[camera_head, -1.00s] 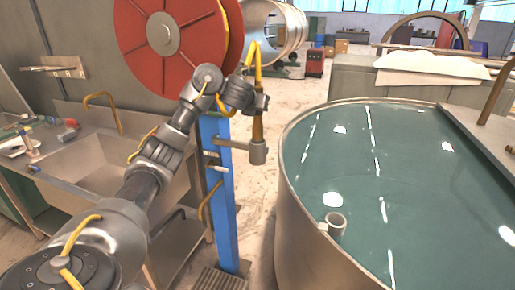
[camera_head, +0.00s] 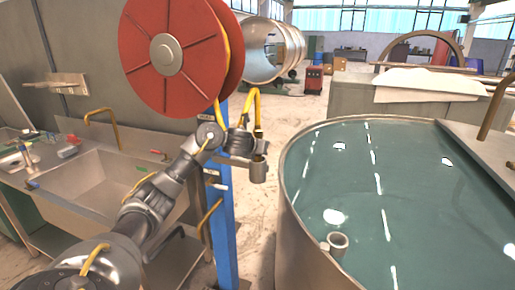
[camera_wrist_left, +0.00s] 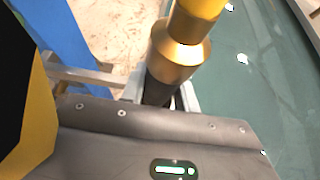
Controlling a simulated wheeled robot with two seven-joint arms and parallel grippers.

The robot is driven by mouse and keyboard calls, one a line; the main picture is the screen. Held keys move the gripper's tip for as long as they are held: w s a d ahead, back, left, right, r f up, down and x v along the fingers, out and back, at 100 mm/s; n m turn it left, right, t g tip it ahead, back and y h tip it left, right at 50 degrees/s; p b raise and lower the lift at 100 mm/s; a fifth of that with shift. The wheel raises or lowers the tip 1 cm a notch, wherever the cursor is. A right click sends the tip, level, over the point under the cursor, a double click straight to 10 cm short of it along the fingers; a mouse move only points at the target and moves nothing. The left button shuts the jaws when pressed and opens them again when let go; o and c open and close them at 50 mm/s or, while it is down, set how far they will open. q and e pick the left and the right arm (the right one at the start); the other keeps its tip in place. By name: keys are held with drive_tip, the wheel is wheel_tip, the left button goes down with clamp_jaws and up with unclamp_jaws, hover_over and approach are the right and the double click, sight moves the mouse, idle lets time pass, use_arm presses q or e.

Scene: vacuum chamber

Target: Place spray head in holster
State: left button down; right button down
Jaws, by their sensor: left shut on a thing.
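My left gripper (camera_head: 244,144) is shut on the spray head (camera_head: 257,132), beside the blue post (camera_head: 222,215). The spray head hangs upright below a yellow hose. The holster (camera_head: 258,172), a grey cup on the post's side, is right beneath the gripper. The spray head's lower end is hidden by the gripper and cup, so I cannot tell how deep it sits. In the left wrist view the spray head (camera_wrist_left: 180,50) shows as a brass collar with a dark part between the fingers. My right gripper is out of view.
A red hose reel (camera_head: 165,60) is above my arm. A large tank of liquid (camera_head: 290,205) stands to the right, with a grey open pipe (camera_head: 338,243) inside its near rim. A sink (camera_head: 95,185) is at left. Open floor (camera_head: 268,120) lies behind the post.

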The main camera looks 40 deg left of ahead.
use_arm(q)
drive_tip(key=c, duration=1.1)
unclamp_jaws()
drive_tip(key=shift+f, duration=0.1)
drive_tip(key=shift+o, duration=0.2)
drive_tip(key=shift+s+r, duration=0.1)
drive_tip(key=shift+r, duration=0.15)
drive_tip(key=p+v, duration=0.6)
drive_tip(key=v, duration=0.5)
drive_tip(key=shift+s+d+p, duration=0.25)
drive_tip(key=shift+s+p, duration=0.1)
